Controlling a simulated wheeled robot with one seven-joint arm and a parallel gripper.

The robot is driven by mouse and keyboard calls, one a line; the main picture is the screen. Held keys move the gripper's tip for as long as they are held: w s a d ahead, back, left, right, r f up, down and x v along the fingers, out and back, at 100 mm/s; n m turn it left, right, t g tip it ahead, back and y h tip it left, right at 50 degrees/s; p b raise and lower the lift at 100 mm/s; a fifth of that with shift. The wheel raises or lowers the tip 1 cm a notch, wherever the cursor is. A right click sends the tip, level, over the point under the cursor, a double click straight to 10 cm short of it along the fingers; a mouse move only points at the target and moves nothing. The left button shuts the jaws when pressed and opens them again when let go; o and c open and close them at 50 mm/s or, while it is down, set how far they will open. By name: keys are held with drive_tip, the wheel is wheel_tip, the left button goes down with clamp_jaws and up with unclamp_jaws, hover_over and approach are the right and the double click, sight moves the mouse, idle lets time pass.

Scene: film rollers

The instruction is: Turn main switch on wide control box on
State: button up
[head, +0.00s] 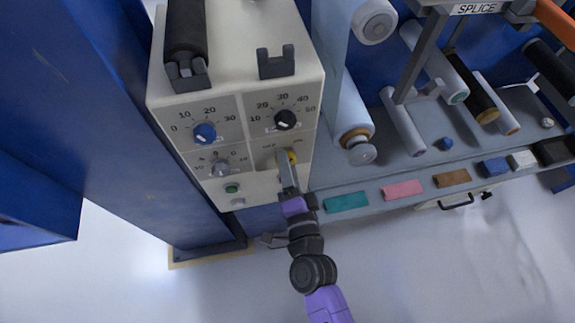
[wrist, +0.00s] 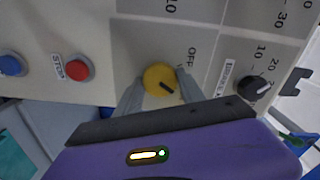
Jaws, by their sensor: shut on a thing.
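The cream control box (head: 236,95) fills the upper left of the head view, with a grey dial panel on its front. The main switch is a round yellow knob with a dark pointer line; it shows in the wrist view (wrist: 158,78). My gripper (head: 287,163) is at the lower right of the panel. Its two grey fingers (wrist: 159,92) are shut on the knob, one on each side. "OFF" is printed beside the knob; the pointer slants away from that label.
Nearby are a blue knob (head: 204,132), a black knob (head: 285,119), a grey knob (head: 221,168) and a green button (head: 232,188). The wrist view shows a red STOP button (wrist: 79,68) and a blue button (wrist: 11,64). Rollers and coloured blocks line the bench at right.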

drive_tip(key=shift+m, duration=0.4)
drive_tip(key=o, duration=1.4)
drive_tip(key=shift+c, duration=0.2)
drive_tip(key=b+v, duration=0.2)
drive_tip(key=v, duration=0.6)
drive_tip(key=shift+b, duration=0.3)
drive_tip(key=shift+w, duration=0.1)
